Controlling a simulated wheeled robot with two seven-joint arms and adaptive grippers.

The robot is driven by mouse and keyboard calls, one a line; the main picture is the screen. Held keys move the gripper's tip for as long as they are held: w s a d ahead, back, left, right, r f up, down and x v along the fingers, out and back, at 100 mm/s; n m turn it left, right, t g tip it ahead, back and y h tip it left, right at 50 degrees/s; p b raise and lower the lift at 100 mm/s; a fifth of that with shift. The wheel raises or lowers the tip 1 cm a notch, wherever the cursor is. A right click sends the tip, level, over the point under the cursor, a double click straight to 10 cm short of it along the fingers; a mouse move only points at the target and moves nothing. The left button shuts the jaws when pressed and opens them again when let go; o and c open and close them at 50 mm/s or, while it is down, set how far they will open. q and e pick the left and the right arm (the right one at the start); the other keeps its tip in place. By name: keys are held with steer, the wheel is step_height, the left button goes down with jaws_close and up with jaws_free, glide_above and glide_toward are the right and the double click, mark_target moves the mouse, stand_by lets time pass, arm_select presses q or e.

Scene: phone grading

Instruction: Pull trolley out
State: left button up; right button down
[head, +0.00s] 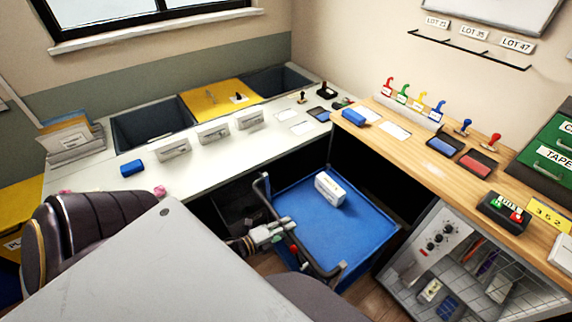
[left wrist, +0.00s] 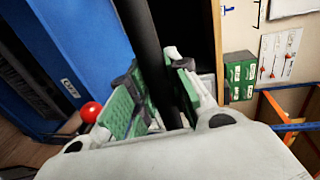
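The trolley (head: 335,240) has a blue deck and a dark tubular handle (head: 262,190) at its left side. It stands in the corner gap below the counters. A white box with a label (head: 330,189) sits on its deck. In the head view my left gripper (head: 284,230) is at the handle. In the left wrist view the green-padded fingers of my left gripper (left wrist: 160,100) close on both sides of the dark handle bar (left wrist: 150,50). The exact contact is partly hidden. My right gripper is not in view.
The white counter (head: 95,180) and wooden counter (head: 445,145) border the trolley. A little wooden floor (head: 375,293) shows in front.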

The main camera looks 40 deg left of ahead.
arm_select(q)
steer(key=o, duration=0.4)
steer(key=shift+v, duration=6)
